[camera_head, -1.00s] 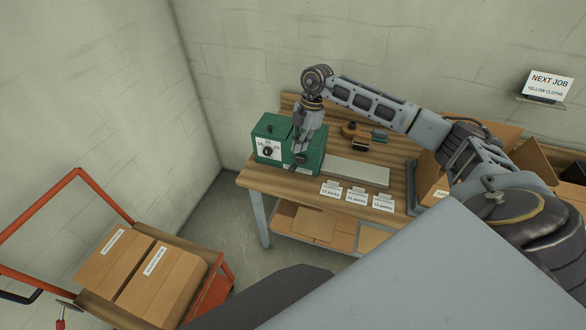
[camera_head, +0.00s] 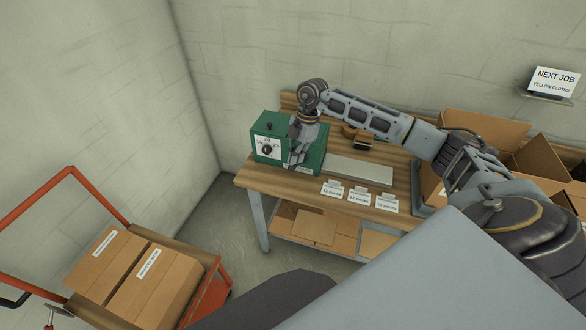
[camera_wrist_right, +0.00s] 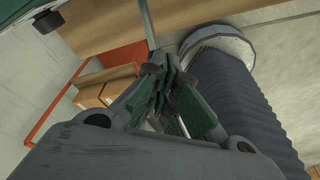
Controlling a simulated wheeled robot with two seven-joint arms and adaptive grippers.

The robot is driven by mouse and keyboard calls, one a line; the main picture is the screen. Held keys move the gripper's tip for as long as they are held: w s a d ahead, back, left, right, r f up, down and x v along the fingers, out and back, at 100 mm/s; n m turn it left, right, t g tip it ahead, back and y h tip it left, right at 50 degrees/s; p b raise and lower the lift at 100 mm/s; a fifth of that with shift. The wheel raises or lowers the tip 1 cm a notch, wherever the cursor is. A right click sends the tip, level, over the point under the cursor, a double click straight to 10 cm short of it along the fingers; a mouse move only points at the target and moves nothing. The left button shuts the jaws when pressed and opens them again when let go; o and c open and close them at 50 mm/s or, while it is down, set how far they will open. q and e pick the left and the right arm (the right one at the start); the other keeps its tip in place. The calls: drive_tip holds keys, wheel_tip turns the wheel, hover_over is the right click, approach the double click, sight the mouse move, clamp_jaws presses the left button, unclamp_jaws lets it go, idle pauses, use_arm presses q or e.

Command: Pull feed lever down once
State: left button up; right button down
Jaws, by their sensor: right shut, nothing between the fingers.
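The green machine (camera_head: 268,128) with a white dial panel stands at the back left of the workbench. My right gripper (camera_head: 296,163) points down at the machine's right front side, covering part of it. In the right wrist view its fingers (camera_wrist_right: 160,88) are closed together with nothing between them. A dark knob (camera_wrist_right: 47,21) shows beside a green edge of the machine (camera_wrist_right: 28,8) at that view's top left, apart from the fingers. I cannot tell whether this knob is the feed lever; the lever is not clear in the head view. My left gripper is not in view.
A grey slab (camera_head: 358,171) and several label cards lie on the bench (camera_head: 270,184). A dark tool (camera_head: 364,143) lies behind the slab. Open cartons (camera_head: 484,126) stand at the right. A red trolley (camera_head: 218,290) with two boxes stands at the lower left.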

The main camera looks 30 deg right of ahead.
sight(296, 166)
drive_tip(key=shift+f, duration=0.4)
drive_tip(key=shift+d+b+x, duration=0.25)
drive_tip(key=shift+b+x, duration=0.3)
drive_tip(key=shift+x, duration=0.45)
drive_tip(key=shift+d+b+x, duration=0.25)
drive_tip(key=shift+b+x, duration=0.3)
drive_tip(key=shift+x, duration=0.45)
drive_tip(key=d, duration=0.1)
drive_tip(key=d+p, duration=0.1)
drive_tip(key=d, duration=0.1)
drive_tip(key=shift+w+r, duration=0.2)
drive_tip(key=shift+r, duration=0.2)
drive_tip(key=shift+r, duration=0.15)
drive_tip(key=v, duration=1.1)
drive_tip(key=shift+d+r, duration=0.15)
drive_tip(key=shift+r, duration=0.2)
